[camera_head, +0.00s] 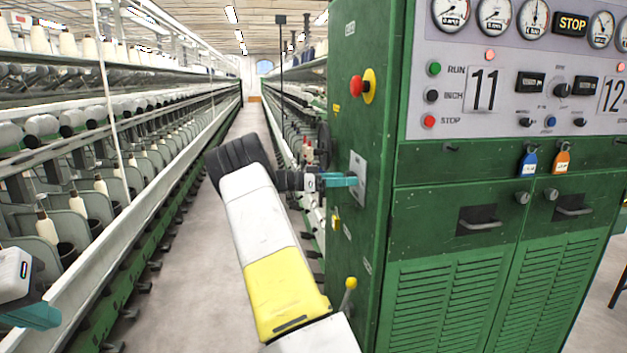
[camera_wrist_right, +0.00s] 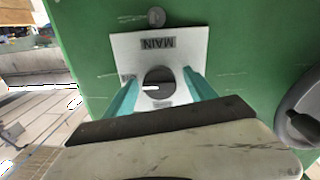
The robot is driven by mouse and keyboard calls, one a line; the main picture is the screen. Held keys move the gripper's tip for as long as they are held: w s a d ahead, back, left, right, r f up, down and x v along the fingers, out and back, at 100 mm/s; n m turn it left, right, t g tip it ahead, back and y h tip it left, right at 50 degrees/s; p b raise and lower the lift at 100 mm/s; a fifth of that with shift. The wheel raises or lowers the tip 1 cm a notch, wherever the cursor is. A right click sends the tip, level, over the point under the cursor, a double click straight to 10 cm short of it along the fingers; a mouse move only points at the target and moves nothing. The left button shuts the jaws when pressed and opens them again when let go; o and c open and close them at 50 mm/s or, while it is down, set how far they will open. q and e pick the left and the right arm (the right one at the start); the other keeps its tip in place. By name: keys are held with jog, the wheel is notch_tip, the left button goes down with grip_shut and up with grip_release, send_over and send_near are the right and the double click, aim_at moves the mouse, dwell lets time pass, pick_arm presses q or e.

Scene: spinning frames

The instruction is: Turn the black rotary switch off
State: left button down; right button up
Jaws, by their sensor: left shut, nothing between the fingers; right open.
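The black rotary switch (camera_wrist_right: 158,84) sits on a white plate (camera_wrist_right: 195,43) marked MAIN, which appears upside down in the right wrist view. A white pointer mark on the knob points to the left in that view. My right gripper (camera_head: 345,181) is open, its teal fingers on either side of the knob; whether they touch it I cannot tell. In the head view the plate (camera_head: 358,162) shows on the cabinet's side, with the knob hidden by the fingers. My left gripper (camera_head: 36,314) is shut and empty at the lower left, far from the switch.
The green cabinet (camera_head: 450,260) fills the right side. A red button on a yellow base (camera_head: 369,85) is above the switch plate, and a yellow-tipped lever (camera_head: 350,284) is below. Spinning frames (camera_head: 130,160) line the left. The aisle floor (camera_head: 185,255) between is clear.

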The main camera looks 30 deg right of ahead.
jog(key=shift+c, duration=0.4)
jog(key=c, duration=1.3)
jog(key=shift+o, duration=0.2)
jog(key=n, duration=0.4)
jog(key=shift+n, duration=0.3)
jog(key=n, duration=0.4)
jog(key=shift+n+h, duration=0.3)
jog(key=n, duration=0.4)
jog(key=shift+s+n, duration=0.1)
jog(key=shift+n, duration=0.3)
jog(key=shift+n+t, duration=0.3)
jog(key=shift+n, duration=2)
jog(key=shift+h, duration=0.3)
